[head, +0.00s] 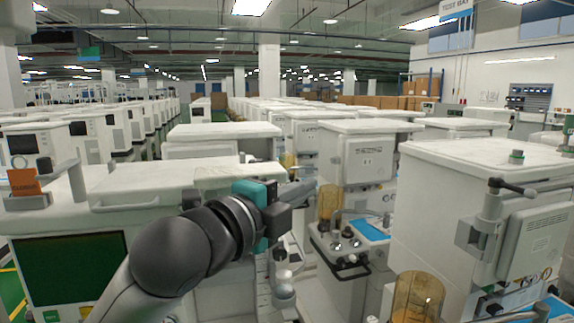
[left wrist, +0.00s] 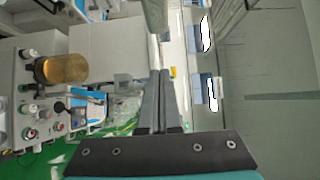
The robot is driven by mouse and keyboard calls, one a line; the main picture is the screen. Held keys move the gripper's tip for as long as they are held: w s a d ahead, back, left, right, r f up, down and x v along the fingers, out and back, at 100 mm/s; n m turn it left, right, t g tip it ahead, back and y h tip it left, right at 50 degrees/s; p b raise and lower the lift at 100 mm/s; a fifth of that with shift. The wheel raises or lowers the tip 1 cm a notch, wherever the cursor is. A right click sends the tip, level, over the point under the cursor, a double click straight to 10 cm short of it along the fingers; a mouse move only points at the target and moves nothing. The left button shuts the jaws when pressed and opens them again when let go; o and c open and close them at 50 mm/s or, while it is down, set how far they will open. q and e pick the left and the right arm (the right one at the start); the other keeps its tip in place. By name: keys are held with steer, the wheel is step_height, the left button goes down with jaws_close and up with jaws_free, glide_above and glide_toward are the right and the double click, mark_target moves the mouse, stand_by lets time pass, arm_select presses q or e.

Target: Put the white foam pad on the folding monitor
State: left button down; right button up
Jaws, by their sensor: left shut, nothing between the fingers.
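A thin off-white slab (head: 238,171), which looks like the white foam pad, lies flat at the right end of the near left cart's top, just behind my left gripper. My left gripper (head: 306,188) reaches right past that cart's corner, over the gap between carts. Its fingers (left wrist: 160,75) are together and empty in the left wrist view. A pale panel on a jointed arm (head: 528,243), seen from behind, hangs on the right cart; I cannot tell if it is the folding monitor. My right gripper is out of view.
The near left cart (head: 125,185) has a dark green screen (head: 70,270) and an orange item (head: 24,182). The right cart (head: 480,160) stands close by. An amber canister (head: 418,297) and a blue-topped work shelf (head: 372,229) flank the narrow gap.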

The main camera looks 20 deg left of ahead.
mark_target(283, 183)
arm_select(q)
steer(key=w+a, duration=0.2)
steer(key=a, duration=0.1)
steer(key=shift+w, duration=0.2)
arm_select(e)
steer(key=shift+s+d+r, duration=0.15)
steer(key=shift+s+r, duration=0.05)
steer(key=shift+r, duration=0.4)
arm_select(q)
steer(key=shift+a, duration=0.15)
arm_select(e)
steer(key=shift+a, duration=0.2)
arm_select(q)
steer(key=shift+a+f, duration=0.1)
steer(key=shift+a, duration=0.2)
steer(key=a, duration=0.3)
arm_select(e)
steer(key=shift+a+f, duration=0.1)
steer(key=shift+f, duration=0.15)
